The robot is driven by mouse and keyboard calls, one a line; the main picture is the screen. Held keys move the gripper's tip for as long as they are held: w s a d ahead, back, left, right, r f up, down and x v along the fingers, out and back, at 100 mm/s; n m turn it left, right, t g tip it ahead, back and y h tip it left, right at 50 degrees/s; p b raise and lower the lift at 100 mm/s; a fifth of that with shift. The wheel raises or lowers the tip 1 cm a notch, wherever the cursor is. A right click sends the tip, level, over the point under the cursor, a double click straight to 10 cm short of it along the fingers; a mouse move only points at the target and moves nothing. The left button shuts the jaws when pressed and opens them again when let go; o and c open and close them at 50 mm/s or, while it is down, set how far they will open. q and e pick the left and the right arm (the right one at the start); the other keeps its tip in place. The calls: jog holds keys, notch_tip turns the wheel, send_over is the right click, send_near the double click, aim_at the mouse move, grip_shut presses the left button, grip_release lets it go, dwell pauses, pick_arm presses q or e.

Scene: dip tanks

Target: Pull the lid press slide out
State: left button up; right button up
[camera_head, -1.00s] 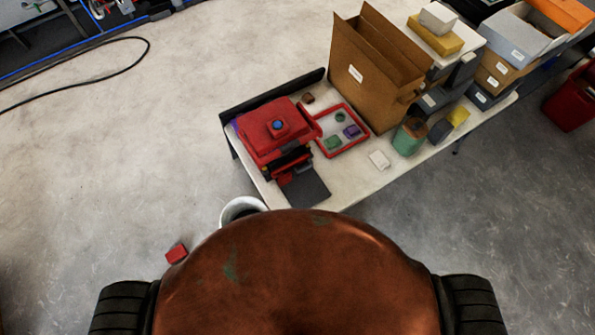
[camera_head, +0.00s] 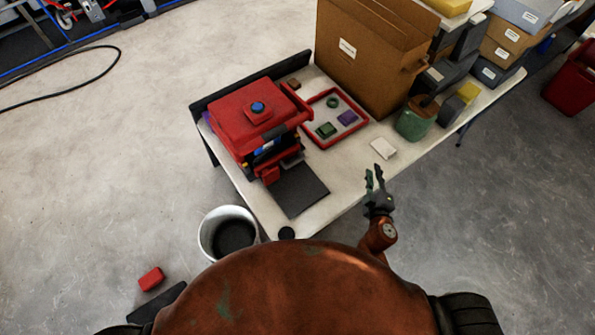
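The lid press is a red machine (camera_head: 245,115) with a blue button on top, standing at the left end of the white table (camera_head: 345,190). Its front opening faces me, with dark, red and pale parts inside; I cannot tell how far the slide is in. A dark flat mat (camera_head: 298,190) lies in front of it. My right gripper (camera_head: 375,180) is at the table's front edge, right of the mat and apart from the press. Its two fingers are spread and nothing shows between them. My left gripper is not in view.
A red-rimmed tray (camera_head: 362,118) with small parts is right of the press. A white card (camera_head: 383,148), a green jar (camera_head: 416,120) and a large cardboard box (camera_head: 365,60) stand further right. A white bin (camera_head: 204,232) and a red block (camera_head: 151,279) are on the floor.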

jog(key=w+a+n+y+b, duration=0.15)
jog(key=a+n+y, duration=0.3)
jog(key=a, duration=0.45)
jog(key=w+a+n+y, duration=0.2)
jog(key=a+n+y, duration=0.1)
jog(key=a+n, duration=0.4)
jog(key=n+g+y, duration=0.1)
jog(key=n+y, duration=0.2)
send_near(296, 170)
jog(key=w+r, duration=0.2)
jog(key=r, duration=0.1)
jog(key=shift+w+a+r, duration=0.2)
jog(key=shift+a+r, duration=0.05)
jog(key=shift+a, duration=0.15)
jog(key=shift+w+a+f, duration=0.1)
jog(key=shift+w+a, duration=0.05)
jog(key=shift+a, duration=0.1)
jog(key=b+x, duration=0.1)
jog(key=x, duration=0.6)
jog(key=shift+f+b, duration=0.15)
jog(key=shift+b, duration=0.25)
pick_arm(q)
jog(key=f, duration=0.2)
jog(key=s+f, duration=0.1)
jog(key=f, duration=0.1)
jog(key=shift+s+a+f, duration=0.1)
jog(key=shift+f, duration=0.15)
pick_arm(e)
jog(key=shift+c, duration=0.6)
grip_shut()
